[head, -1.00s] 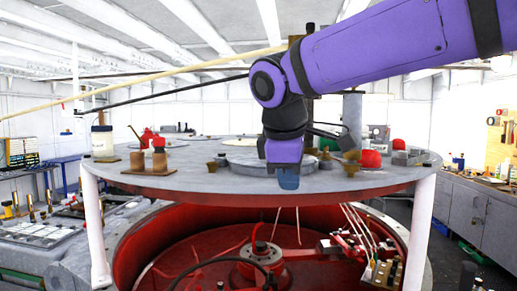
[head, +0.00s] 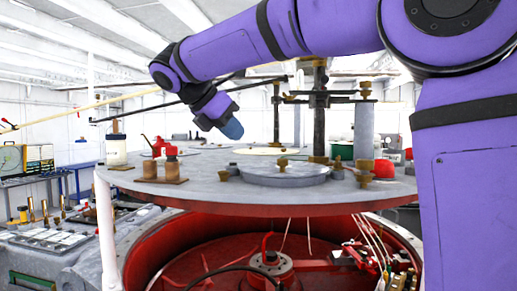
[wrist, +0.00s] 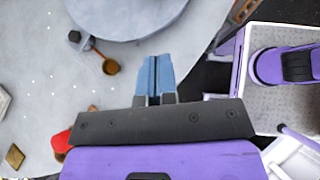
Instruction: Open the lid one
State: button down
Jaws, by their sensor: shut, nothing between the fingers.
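A round grey lid (head: 285,175) lies flat on the raised grey deck, with brass clamps around its rim. No label shows on it, so I cannot tell whether it is lid one. A round grey disc (wrist: 128,14), cut off by the top edge, also shows in the wrist view, beside a brass clamp (wrist: 110,66). My gripper (head: 232,129) has blue fingertips and hangs above the deck, up and left of the lid in the head view, touching nothing. Its fingertips (wrist: 155,80) are together and empty in the wrist view.
A dark post with crossbars (head: 319,105) stands behind the lid. A red knob (head: 383,168) sits to its right. A red drum (head: 205,262) lies open below the deck.

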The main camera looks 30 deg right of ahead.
aim_at(278, 164)
jog(key=x, duration=1)
jog(key=d, duration=0.2)
jog(key=shift+w+d, duration=0.15)
jog(key=shift+d, duration=0.1)
jog(key=shift+w+d, duration=0.2)
jog(key=shift+d, duration=0.45)
